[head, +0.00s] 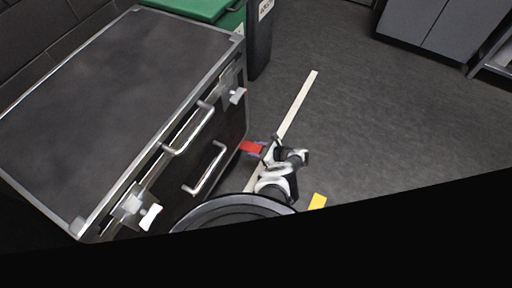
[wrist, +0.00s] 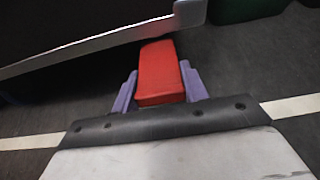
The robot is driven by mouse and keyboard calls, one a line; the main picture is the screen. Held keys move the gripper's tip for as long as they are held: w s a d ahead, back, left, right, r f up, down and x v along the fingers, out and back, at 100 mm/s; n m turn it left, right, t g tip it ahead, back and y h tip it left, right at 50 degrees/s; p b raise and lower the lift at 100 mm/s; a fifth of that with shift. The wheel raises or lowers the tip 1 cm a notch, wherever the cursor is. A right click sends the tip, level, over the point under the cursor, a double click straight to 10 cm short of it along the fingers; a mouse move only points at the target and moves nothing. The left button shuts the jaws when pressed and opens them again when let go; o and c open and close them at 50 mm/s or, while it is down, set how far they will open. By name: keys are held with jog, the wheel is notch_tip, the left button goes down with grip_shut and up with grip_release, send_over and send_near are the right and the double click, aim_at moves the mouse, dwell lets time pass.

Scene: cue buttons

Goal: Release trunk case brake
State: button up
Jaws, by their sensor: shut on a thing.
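The trunk case (head: 115,75) is a large black case with metal edges, on the left in the head view. Its lower edge (wrist: 90,45) crosses the top left of the wrist view. A red brake pedal (head: 251,147) sticks out low at the case's right corner. In the wrist view the red pedal (wrist: 160,75) lies between the two purple fingers of my gripper (wrist: 158,92), which is shut on it. In the head view my gripper (head: 262,149) is at the pedal, near the floor. The pedal's far end under the case is hidden.
Two metal handles (head: 206,168) and latches (head: 150,216) stick out from the case front. A green-lidded bin (head: 195,8) and a dark bin (head: 259,40) stand behind it. A pale floor strip (head: 298,103) runs beside my arm. The floor to the right is clear up to grey cabinets (head: 440,25).

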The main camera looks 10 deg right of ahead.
jog(key=shift+a, duration=0.1)
jog(key=o, duration=1.4)
jog(key=shift+r, duration=0.1)
jog(key=p+v, duration=0.4)
jog(key=v, duration=0.9)
jog(key=shift+s+d+r+p, duration=0.15)
jog(key=shift+d+r+p, duration=0.15)
jog(key=shift+p, duration=0.1)
